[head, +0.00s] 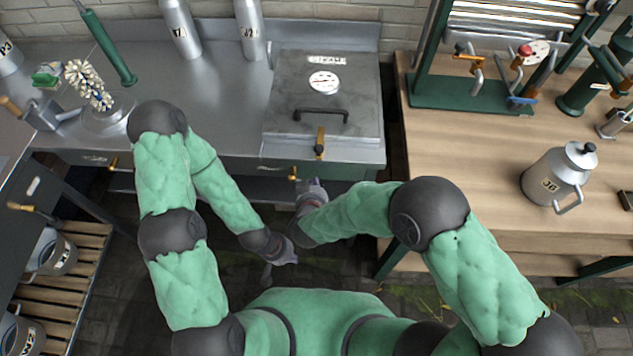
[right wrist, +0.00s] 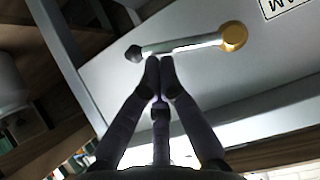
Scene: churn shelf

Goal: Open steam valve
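The steam valve is a lever on the counter's front panel. In the right wrist view its brass hub (right wrist: 233,37) is at the right, and its pale handle (right wrist: 185,44) runs left to a dark knob (right wrist: 134,53). A partly visible label (right wrist: 280,5) beside the hub shows the letters "AM". In the head view the brass hub (head: 293,173) shows below the lidded steam box.
The lidded box (head: 293,90) with a dial and black handle is above the valve. Another brass knob (head: 113,164) is farther left on the counter front. A wooden table (head: 440,150) with a metal jug (head: 555,178) stands at the right, past a narrow gap.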

